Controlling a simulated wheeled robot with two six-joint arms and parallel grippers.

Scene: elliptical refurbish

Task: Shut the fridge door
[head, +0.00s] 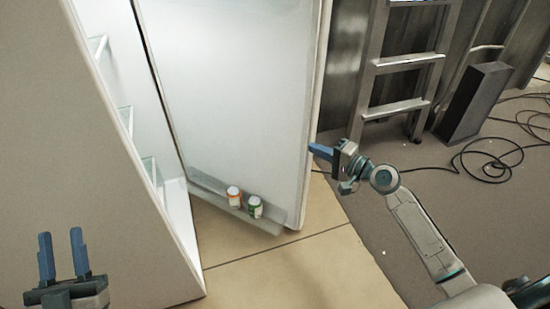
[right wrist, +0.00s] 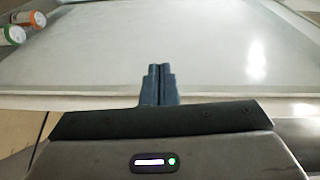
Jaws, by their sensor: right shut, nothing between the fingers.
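The white fridge (head: 110,150) stands at the left of the head view with its door (head: 235,95) swung wide open. The door's inner side faces me, and its low shelf (head: 222,205) holds two small jars. My right gripper (head: 313,148) is shut and empty, with its fingertips at the door's free edge; I cannot tell whether they touch it. In the right wrist view the shut fingers (right wrist: 158,72) overlap the door panel (right wrist: 210,50). My left gripper (head: 62,232) is open and empty, in front of the fridge's outer side.
An orange-labelled jar (head: 234,195) and a green-labelled jar (head: 255,207) stand in the door shelf. A metal ladder (head: 405,60), a dark box (head: 474,102) and loose black cable (head: 485,165) are behind at the right. The tiled floor (head: 300,270) before the door is clear.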

